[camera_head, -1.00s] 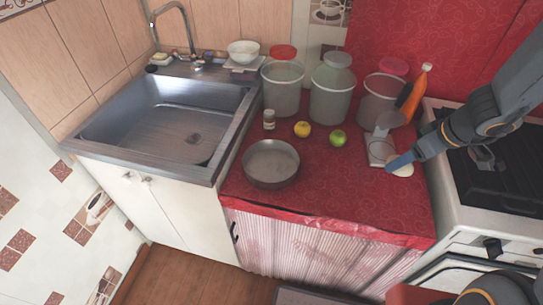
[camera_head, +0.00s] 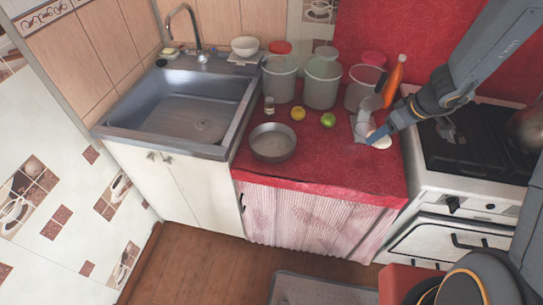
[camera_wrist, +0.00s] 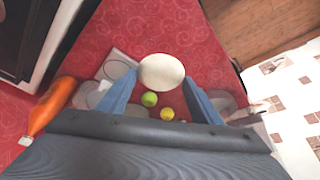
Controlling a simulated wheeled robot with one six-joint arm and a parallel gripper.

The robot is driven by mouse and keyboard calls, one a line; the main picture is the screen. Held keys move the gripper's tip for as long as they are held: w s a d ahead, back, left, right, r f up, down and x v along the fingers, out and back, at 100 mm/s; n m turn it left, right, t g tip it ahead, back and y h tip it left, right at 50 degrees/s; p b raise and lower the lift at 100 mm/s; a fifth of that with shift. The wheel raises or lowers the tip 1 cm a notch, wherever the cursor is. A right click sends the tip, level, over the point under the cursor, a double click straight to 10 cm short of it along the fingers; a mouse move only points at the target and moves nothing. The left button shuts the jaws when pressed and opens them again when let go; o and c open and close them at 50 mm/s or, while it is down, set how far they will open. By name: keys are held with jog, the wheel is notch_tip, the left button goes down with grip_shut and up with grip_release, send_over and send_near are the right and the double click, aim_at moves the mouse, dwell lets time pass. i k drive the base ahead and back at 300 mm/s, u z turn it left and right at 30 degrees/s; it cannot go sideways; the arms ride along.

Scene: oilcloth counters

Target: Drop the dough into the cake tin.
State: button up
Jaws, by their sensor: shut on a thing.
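The dough (camera_head: 382,143) is a pale, flat round lump at the right of the red counter, beside the scale. In the wrist view the dough (camera_wrist: 162,72) sits at my fingertips, between the two blue fingers. My gripper (camera_head: 378,138) is shut on it, low over the counter; whether the dough touches the cloth is hard to tell. The cake tin (camera_head: 272,155) is a round grey pan, upright and empty, on the front left of the red counter. My gripper is well to its right. In the wrist view the right finger seems to hide most of the tin.
A yellow fruit (camera_head: 298,113) and a green apple (camera_head: 328,120) lie between tin and scale (camera_head: 362,123). Tall containers (camera_head: 322,84) and an orange bottle (camera_head: 395,80) stand behind. The sink (camera_head: 185,110) is left, the stove (camera_head: 470,150) right. The counter's front middle is clear.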

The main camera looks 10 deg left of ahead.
aim_at(277, 147)
jog(key=k, duration=0.65)
jog(key=u, duration=1.85)
jog(key=i, duration=1.3)
jog(key=z, duration=1.85)
